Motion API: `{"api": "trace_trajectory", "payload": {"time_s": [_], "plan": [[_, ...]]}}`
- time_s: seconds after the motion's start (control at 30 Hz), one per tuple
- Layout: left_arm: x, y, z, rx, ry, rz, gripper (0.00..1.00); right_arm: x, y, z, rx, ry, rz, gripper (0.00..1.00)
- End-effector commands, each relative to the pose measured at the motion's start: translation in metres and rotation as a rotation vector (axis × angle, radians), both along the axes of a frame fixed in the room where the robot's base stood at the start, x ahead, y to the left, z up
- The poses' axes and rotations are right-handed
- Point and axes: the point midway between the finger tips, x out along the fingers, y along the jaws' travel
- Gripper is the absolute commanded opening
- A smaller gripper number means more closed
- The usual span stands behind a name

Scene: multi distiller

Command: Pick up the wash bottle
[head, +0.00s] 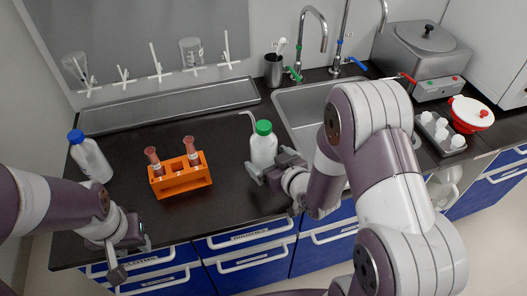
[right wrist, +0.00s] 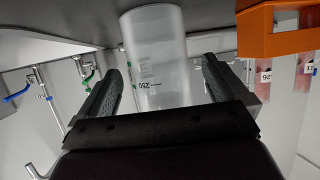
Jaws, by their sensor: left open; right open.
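The wash bottle (head: 263,148) is a white translucent bottle with a green cap and a thin bent spout. It stands upright on the dark counter, left of the sink. My right gripper (head: 270,172) is open at the lower part of the bottle. In the right wrist view the bottle's body (right wrist: 155,50) shows between the two spread fingers of my right gripper (right wrist: 161,68), with gaps on both sides. Its cap is out of that view. My left gripper (head: 130,258) is open and empty at the counter's front left edge.
An orange rack (head: 181,181) with red-capped tubes stands left of the wash bottle, and a blue-capped bottle (head: 90,157) stands further left. The sink (head: 302,103) lies right of the bottle. A metal tray (head: 170,105) runs along the back wall.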

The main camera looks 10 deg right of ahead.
Motion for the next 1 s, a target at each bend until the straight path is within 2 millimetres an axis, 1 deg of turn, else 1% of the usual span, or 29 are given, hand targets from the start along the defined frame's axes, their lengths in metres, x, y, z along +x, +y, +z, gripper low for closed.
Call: {"api": "trace_trajectory", "payload": {"time_s": [0.1, 0.2, 0.27, 0.43, 0.47, 0.5, 0.57, 0.87, 1.0], "plan": [[0.0, 0.0, 0.003, 0.0, 0.0, 0.0, 0.43, 0.02, 0.005, -0.009, 0.001, 0.0, 0.002, 1.0], [0.0, 0.0, 0.002, 0.0, 0.0, 0.0, 0.43, 0.031, 0.008, -0.014, 0.0, 0.002, 0.0, 1.0], [0.0, 0.0, 0.002, 0.0, 0.0, 0.0, 0.43, 0.034, 0.008, -0.015, 0.001, 0.0, 0.0, 1.0], [0.0, 0.0, 0.002, 0.0, 0.0, 0.0, 0.43, 0.034, 0.008, -0.015, 0.001, 0.0, -0.001, 1.0], [0.0, 0.0, 0.002, 0.0, 0.0, 0.0, 0.43, 0.034, 0.008, -0.015, 0.001, 0.0, -0.001, 0.94], [0.0, 0.0, 0.002, 0.0, 0.0, 0.0, 0.43, 0.034, 0.008, -0.015, 0.001, 0.0, -0.001, 0.8], [0.0, 0.0, 0.002, 0.0, 0.0, 0.0, 0.43, 0.034, 0.008, -0.015, 0.001, 0.0, -0.001, 0.61], [0.0, 0.0, 0.002, 0.0, 0.0, 0.0, 0.43, 0.034, 0.008, -0.013, 0.0, -0.002, -0.001, 0.61], [0.0, 0.0, 0.003, 0.0, 0.0, 0.0, 0.43, 0.034, 0.008, -0.006, 0.0, -0.004, -0.001, 0.61]]}}
